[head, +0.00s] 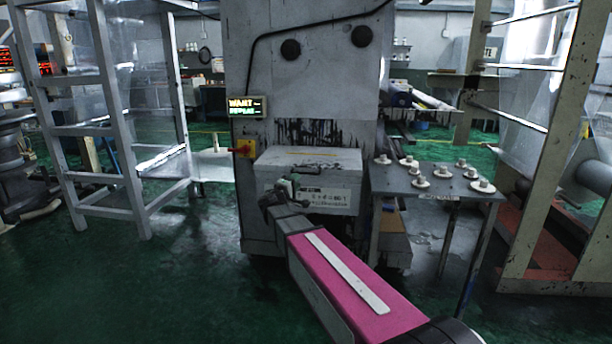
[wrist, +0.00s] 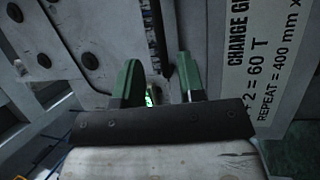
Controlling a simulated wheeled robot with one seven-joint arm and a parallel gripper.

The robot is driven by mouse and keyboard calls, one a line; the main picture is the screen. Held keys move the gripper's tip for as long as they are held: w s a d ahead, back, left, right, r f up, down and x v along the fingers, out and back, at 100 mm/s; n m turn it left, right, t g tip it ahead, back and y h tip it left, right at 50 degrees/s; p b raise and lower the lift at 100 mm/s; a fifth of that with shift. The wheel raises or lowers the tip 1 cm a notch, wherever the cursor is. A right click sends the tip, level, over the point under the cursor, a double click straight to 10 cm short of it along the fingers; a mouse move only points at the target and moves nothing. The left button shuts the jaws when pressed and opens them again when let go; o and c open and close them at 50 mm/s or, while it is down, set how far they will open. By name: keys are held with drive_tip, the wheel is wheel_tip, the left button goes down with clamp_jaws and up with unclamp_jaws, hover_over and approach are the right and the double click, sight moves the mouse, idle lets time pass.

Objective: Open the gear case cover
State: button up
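The gear case (head: 335,198) is a pale box on the front of the tall grey machine, with a white label on its front. Its cover (head: 310,160) lies flat on top and looks closed. My gripper (head: 284,186) is at the left part of the case front, just below the cover's edge. In the wrist view my gripper (wrist: 158,62) has two green fingers standing apart. A dark edge runs between and beyond them; I cannot tell whether they touch it. The case label (wrist: 265,65) is right of the fingers. My arm hides part of the case front.
A grey table (head: 430,177) with several small pale round parts stands close right of the case. A white metal frame (head: 115,130) stands further left. Green floor is clear at front left.

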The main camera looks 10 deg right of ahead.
sight(305, 173)
drive_tip(key=x, duration=0.7)
drive_tip(key=shift+w+d, duration=0.1)
drive_tip(key=shift+w, duration=0.1)
clamp_jaws()
